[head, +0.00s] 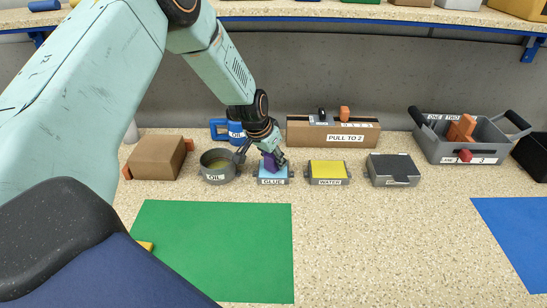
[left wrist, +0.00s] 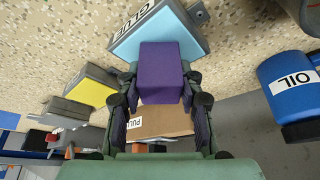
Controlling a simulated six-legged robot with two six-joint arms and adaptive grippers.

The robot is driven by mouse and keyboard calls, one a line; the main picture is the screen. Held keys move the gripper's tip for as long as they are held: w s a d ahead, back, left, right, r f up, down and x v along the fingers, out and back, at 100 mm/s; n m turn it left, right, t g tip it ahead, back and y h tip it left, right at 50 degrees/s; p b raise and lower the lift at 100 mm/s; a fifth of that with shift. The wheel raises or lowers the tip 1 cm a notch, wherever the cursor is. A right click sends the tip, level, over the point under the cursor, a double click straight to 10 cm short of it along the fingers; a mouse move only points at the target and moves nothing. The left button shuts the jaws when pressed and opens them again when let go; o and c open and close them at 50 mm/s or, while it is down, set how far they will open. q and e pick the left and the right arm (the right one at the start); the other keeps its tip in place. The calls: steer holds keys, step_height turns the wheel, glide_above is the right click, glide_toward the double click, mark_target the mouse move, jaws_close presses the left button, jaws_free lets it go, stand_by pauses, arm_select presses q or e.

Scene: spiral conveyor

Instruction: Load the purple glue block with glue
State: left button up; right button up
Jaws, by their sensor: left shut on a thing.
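My left gripper (head: 274,153) is shut on the purple glue block (head: 269,162). In the left wrist view the purple block (left wrist: 161,72) sits between the two fingers of the gripper (left wrist: 160,95). The block is at the light blue pad of the tray labelled GLUE (head: 272,181), over its back part. This tray (left wrist: 137,28) also shows beyond the block in the left wrist view. I cannot tell whether the block touches the pad. My right gripper is not in view.
A round OIL pot (head: 218,177) stands left of the GLUE tray, and a yellow WATER tray (head: 327,183) stands right. A blue OIL jug (head: 236,131) and a PULL TO 2 box (head: 302,133) are behind. A green mat (head: 220,250) lies in front.

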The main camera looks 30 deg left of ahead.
arm_select(q)
steer(key=shift+s+f, duration=0.1)
steer(key=shift+s, duration=0.05)
steer(key=shift+r+p, duration=0.85)
steer(key=shift+p, duration=0.1)
step_height(320, 180, up, 6)
steer(key=p, duration=0.5)
steer(key=shift+f, duration=0.25)
steer(key=shift+f, duration=0.15)
